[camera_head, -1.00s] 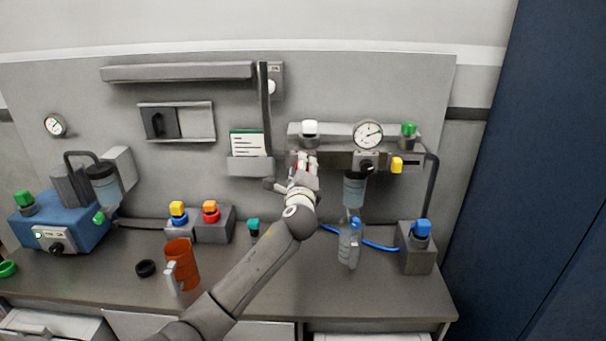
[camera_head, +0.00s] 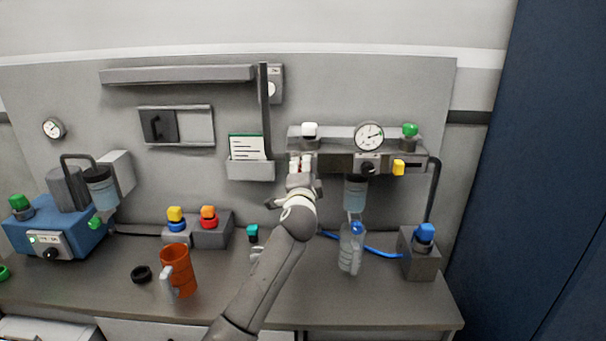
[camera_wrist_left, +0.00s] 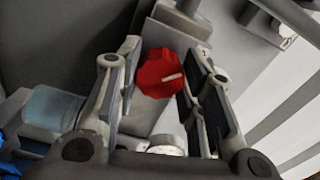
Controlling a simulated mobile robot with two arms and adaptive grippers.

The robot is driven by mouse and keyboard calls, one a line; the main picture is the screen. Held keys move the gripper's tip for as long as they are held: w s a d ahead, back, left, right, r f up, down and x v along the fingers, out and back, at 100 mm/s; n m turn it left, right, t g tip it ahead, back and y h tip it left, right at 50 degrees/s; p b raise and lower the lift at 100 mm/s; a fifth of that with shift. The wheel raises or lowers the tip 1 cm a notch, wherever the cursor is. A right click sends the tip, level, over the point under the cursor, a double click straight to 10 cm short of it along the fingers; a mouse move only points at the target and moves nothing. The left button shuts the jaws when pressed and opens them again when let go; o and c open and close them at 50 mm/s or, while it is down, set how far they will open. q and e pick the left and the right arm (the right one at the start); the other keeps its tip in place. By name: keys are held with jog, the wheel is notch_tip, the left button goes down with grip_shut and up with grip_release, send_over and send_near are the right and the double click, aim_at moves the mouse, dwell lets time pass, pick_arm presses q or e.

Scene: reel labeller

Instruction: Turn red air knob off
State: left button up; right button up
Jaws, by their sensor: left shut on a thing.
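The red air knob (camera_wrist_left: 158,76) is a lobed red knob with a white pointer line in the left wrist view. The line slants slightly, pointing right and a little up. My left gripper (camera_wrist_left: 160,88) has a finger on each side of the knob and is shut on it. In the head view my left gripper (camera_head: 300,168) is at the left end of the grey air unit (camera_head: 335,164), below a white cap. It hides most of the knob there. My right gripper is not in view.
A round gauge (camera_head: 369,136), a black knob (camera_head: 368,168) and a yellow knob (camera_head: 398,167) sit to the right on the unit. A clear bottle (camera_head: 351,250) stands below. An orange mug (camera_head: 179,272) is on the bench left of my arm.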

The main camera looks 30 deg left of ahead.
pick_arm(q)
jog(key=shift+f, duration=0.1)
dwell(0.4)
jog(key=o, duration=1)
jog(key=shift+o, duration=0.2)
jog(key=v, duration=1.2)
jog(key=shift+s+a, duration=0.1)
